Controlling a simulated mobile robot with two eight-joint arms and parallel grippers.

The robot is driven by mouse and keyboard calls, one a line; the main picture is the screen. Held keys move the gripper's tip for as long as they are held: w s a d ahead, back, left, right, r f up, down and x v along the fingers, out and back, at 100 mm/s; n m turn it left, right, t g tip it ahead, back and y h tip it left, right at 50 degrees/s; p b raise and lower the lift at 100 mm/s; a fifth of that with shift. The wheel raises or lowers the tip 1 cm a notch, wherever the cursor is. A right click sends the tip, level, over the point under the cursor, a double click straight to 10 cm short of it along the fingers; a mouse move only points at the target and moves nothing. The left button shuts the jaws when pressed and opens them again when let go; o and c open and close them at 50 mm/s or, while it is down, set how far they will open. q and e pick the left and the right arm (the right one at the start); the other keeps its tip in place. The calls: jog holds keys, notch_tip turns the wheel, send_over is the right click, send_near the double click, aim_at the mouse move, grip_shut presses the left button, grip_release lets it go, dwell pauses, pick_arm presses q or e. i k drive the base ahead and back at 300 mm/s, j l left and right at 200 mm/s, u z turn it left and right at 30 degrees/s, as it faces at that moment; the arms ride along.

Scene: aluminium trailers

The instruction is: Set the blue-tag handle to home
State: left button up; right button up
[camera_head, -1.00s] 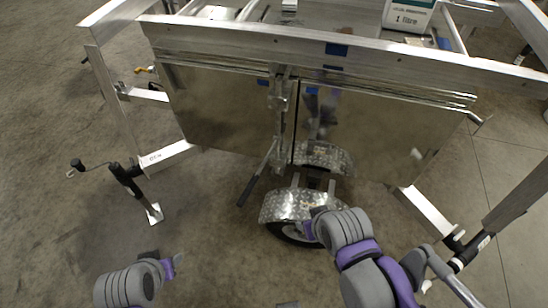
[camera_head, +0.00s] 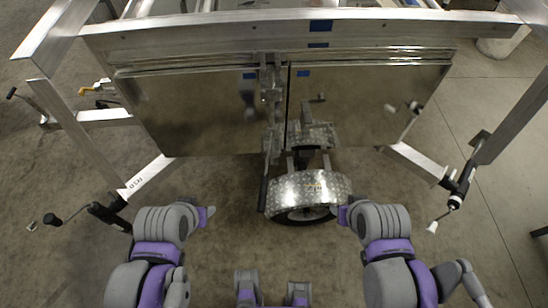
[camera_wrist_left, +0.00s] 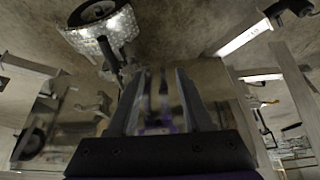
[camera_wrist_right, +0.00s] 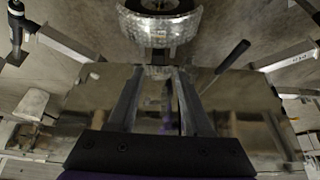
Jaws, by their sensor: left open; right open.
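A long lever handle with a dark grip (camera_head: 263,192) hangs below the central latch column (camera_head: 272,100) of the shiny trailer panel. Blue tags (camera_head: 303,72) (camera_head: 249,75) sit on both sides of that column; I cannot tell which marks this handle. The dark grip also shows in the right wrist view (camera_wrist_right: 232,56), slanting up and right. My left gripper (camera_head: 207,214) is open and empty, left of the handle and apart from it. My right gripper (camera_head: 342,214) is open and empty, beside the wheel fender, right of the handle. Both pairs of fingers are spread in the wrist views.
A wheel with a diamond-plate fender (camera_head: 308,188) stands just right of the handle. More blue tags (camera_head: 320,26) are on the upper beam (camera_head: 200,35). Corner jacks stand at left (camera_head: 105,212) and right (camera_head: 460,185).

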aim_at(272, 132)
jog(key=i+j+z, duration=0.15)
jog(key=j+z, duration=0.7)
jog(key=k+j, duration=0.3)
